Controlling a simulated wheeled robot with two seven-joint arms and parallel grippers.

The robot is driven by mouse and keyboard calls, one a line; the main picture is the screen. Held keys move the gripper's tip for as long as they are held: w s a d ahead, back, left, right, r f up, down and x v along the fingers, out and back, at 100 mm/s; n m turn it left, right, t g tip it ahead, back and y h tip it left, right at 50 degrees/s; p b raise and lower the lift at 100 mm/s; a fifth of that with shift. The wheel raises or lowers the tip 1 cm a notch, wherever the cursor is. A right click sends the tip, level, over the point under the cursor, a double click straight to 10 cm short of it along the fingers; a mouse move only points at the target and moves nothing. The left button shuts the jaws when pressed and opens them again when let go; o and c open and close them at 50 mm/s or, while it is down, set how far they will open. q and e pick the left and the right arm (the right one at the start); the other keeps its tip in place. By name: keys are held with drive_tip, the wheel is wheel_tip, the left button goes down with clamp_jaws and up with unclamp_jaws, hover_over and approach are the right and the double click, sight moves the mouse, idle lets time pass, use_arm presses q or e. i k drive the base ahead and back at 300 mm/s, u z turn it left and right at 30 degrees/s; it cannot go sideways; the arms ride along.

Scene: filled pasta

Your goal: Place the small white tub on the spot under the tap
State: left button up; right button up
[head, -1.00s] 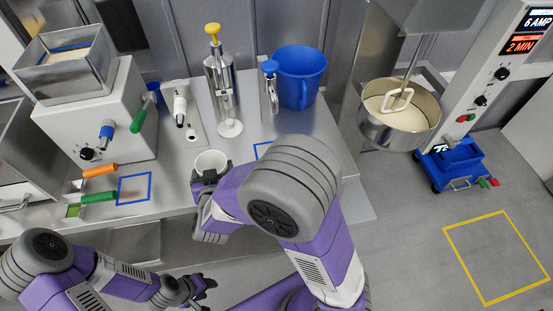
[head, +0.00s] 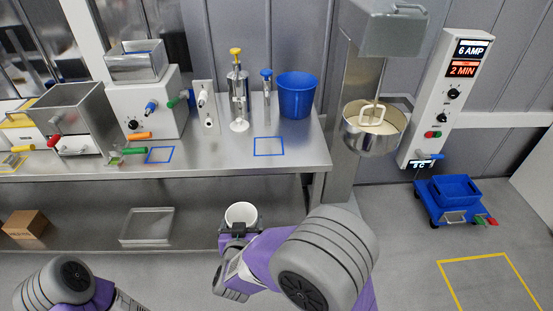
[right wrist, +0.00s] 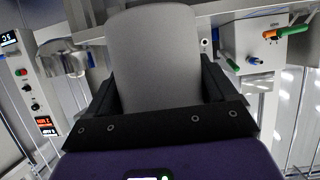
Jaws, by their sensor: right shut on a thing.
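The small white tub (head: 241,214) is upright in my right gripper (head: 238,229), in front of the bench and apart from it. In the right wrist view the tub (right wrist: 155,60) fills the middle, between the two dark fingers of the gripper (right wrist: 158,85). On the bench stand a white tap-like fitting (head: 203,97), a steel cylinder with a yellow top (head: 237,88) above a white disc (head: 239,126), and a slim blue-topped dispenser (head: 266,84). Which one is the tap is unclear. My left gripper is out of frame.
A blue outlined square (head: 268,147) lies bare on the bench (head: 225,158) near its right end; another (head: 160,155) is further left. A blue bucket (head: 297,96) stands behind. A mixer bowl (head: 372,138) is right of the bench. The lower shelf holds a clear tray (head: 147,226).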

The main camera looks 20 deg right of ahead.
sight(268, 146)
drive_tip(key=z, duration=0.65)
drive_tip(key=i, duration=1.6)
drive_tip(key=u, duration=0.65)
